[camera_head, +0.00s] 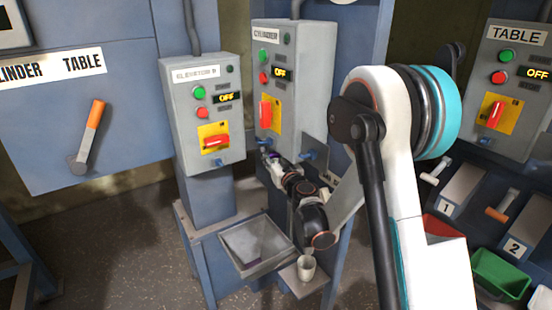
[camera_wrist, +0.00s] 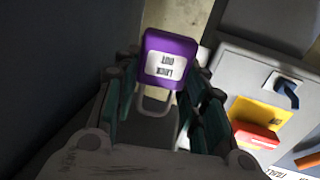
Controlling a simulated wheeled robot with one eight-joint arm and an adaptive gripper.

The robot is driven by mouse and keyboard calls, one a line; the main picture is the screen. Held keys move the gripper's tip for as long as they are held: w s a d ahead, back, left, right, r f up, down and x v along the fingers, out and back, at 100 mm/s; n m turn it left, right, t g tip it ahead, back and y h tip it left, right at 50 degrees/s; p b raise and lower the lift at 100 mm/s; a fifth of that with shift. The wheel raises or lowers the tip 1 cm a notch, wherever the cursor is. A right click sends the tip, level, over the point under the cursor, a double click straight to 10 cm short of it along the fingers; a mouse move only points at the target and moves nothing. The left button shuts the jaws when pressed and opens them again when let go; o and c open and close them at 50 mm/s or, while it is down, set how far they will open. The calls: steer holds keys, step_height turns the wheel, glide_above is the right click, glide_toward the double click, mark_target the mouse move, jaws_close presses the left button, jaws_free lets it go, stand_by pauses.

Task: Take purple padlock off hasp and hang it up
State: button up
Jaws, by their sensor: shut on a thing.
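The purple padlock (camera_wrist: 168,58) with a white label is between the fingers of my gripper (camera_wrist: 165,100) in the wrist view. My gripper is shut on it. Its grey shackle (camera_wrist: 152,104) points back toward my palm. A blue hasp (camera_wrist: 287,92) on a grey box lies to the right, apart from the padlock. In the head view my gripper (camera_head: 268,156) is at the lower front of the CYLINDER box (camera_head: 288,48), with a little purple showing at its tip.
A grey tray (camera_head: 277,266) with a small purple item inside stands below my gripper. A white cup (camera_head: 306,267) sits on a small shelf beside it. The TABLE box (camera_head: 511,88) and coloured bins (camera_head: 500,272) are at the right. Open floor lies at lower left.

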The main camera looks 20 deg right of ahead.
steer(key=shift+w+a, duration=0.3)
steer(key=shift+w, duration=0.5)
steer(key=shift+w+a, duration=0.25)
steer(key=shift+w, duration=0.55)
steer(key=shift+w+a, duration=0.1)
steer(key=shift+w, duration=0.1)
steer(key=shift+w+a, duration=0.25)
steer(key=shift+w, duration=0.55)
steer(key=shift+w+a, duration=0.25)
steer(key=shift+w, duration=0.5)
steer(key=shift+f, duration=0.8)
steer(key=o, duration=1.2)
steer(key=shift+c, duration=0.2)
steer(key=shift+s, duration=0.1)
steer(key=shift+s+d+f, duration=0.1)
steer(key=shift+s+d, duration=0.4)
steer(key=shift+s, duration=1.05)
steer(key=shift+s+d+f, duration=0.1)
steer(key=shift+s+d, duration=0.45)
steer(key=shift+s, duration=1.05)
steer(key=shift+s+d+f, duration=0.1)
steer(key=shift+s+d, duration=0.4)
steer(key=shift+s, duration=1.05)
